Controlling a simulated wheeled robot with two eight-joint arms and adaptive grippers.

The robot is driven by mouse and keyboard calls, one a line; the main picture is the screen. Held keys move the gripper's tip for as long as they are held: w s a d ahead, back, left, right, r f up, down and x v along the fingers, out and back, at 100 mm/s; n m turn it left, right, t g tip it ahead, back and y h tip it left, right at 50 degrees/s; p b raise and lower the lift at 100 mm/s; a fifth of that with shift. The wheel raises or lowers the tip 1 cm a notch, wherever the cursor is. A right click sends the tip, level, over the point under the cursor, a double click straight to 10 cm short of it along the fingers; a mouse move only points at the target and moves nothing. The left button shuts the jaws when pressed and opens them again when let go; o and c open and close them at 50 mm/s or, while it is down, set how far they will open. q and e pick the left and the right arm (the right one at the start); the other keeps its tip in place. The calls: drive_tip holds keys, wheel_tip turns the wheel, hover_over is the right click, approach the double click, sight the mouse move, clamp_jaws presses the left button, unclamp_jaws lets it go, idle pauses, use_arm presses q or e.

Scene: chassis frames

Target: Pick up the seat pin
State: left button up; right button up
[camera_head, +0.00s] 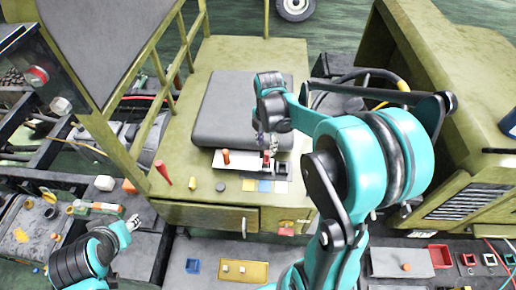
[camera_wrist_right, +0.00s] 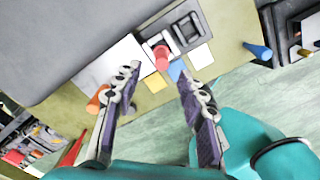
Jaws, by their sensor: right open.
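The frames do not make clear which piece is the seat pin. A red round peg (camera_wrist_right: 161,57) stands by a grey bracket (camera_wrist_right: 186,32) on the olive platform, beside the grey seat cushion (camera_head: 225,108). An orange peg (camera_head: 226,157) stands on a white plate to its left; it also shows in the wrist view (camera_wrist_right: 97,98), partly behind a finger. My right gripper (camera_wrist_right: 158,72) is open and empty, pointing at the red peg from above, with its fingers on either side. In the head view, my right gripper (camera_head: 268,143) partly hides the red peg. My left gripper (camera_head: 127,228) is low at the left.
Coloured squares lie on the platform's front edge, with a red cone (camera_head: 163,172) to the left and a blue cone (camera_wrist_right: 258,50) to the right. A drawer (camera_head: 210,218) is below. A grey bench below holds a yellow tray (camera_head: 243,271) and a blue box (camera_head: 192,266).

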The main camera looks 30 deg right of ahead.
sight(267, 153)
drive_tip(key=f, duration=0.7)
drive_tip(key=shift+d+f, duration=0.2)
drive_tip(key=shift+f, duration=0.05)
clamp_jaws()
